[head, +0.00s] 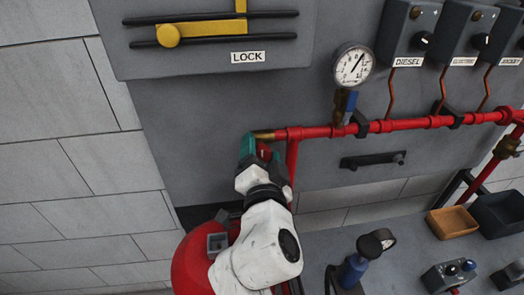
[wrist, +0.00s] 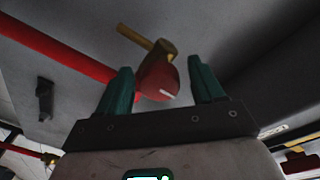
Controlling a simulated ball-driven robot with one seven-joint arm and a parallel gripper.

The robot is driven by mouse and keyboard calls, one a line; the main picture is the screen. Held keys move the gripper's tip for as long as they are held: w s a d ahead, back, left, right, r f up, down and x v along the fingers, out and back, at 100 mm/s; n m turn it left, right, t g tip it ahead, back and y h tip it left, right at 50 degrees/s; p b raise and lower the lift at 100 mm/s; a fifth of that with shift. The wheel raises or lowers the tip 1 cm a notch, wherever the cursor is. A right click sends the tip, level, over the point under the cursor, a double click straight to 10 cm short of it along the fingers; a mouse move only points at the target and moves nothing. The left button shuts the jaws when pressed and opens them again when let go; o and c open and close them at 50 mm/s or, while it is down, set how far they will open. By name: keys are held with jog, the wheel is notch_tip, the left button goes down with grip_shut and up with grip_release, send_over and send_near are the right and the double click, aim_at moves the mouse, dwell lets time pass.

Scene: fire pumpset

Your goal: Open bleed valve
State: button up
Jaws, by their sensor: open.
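The bleed valve has a red handle (wrist: 158,82) with a small white mark and a brass body (wrist: 147,40). In the head view its brass end (head: 264,135) shows at the left end of the red pipe, and a bit of the red handle (head: 264,152) shows beside my fingers. My gripper (head: 255,145) is at the valve. In the wrist view my gripper (wrist: 160,75) has its two green fingers apart, one to each side of the red handle. A gap shows on the right side; I cannot tell whether the left finger touches it. My gripper hides part of the valve in the head view.
The red pipe (head: 400,125) runs right along the grey panel, with a pressure gauge (head: 353,65) above it. A black bar handle (head: 373,160) is below. A red rounded body (head: 190,265) is beside my arm. A grey bench (head: 415,250) with bins is lower right.

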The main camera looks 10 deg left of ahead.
jog(key=c, duration=1)
jog(key=shift+c, duration=0.2)
